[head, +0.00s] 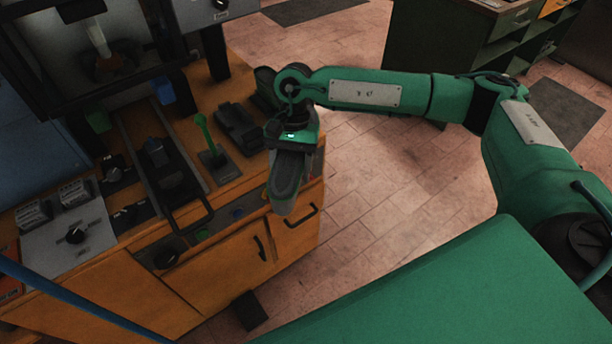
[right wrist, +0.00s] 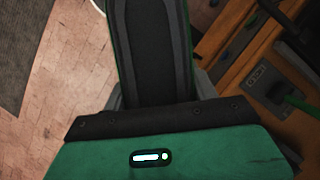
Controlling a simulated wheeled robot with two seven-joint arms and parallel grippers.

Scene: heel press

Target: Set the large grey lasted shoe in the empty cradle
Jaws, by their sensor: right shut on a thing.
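My right gripper (head: 291,142) is shut on the large grey lasted shoe (head: 286,184), held at the right edge of the orange bench. The shoe's long dark face with grey edges shows, its end pointing to the picture's bottom. In the right wrist view the shoe (right wrist: 150,50) runs up from my gripper (right wrist: 158,98). A dark fixture (head: 238,128) sits on the bench left of the gripper, and a dark sliding carriage (head: 158,158) lies between rails farther left. I cannot tell for certain which is the empty cradle. My left gripper is out of view.
The orange bench (head: 240,262) carries a green lever (head: 203,135) between the carriage and the dark fixture. A dark machine frame (head: 100,60) stands at the back left. A control panel with a knob (head: 75,236) is at front left. Open tiled floor (head: 390,190) lies right of the bench.

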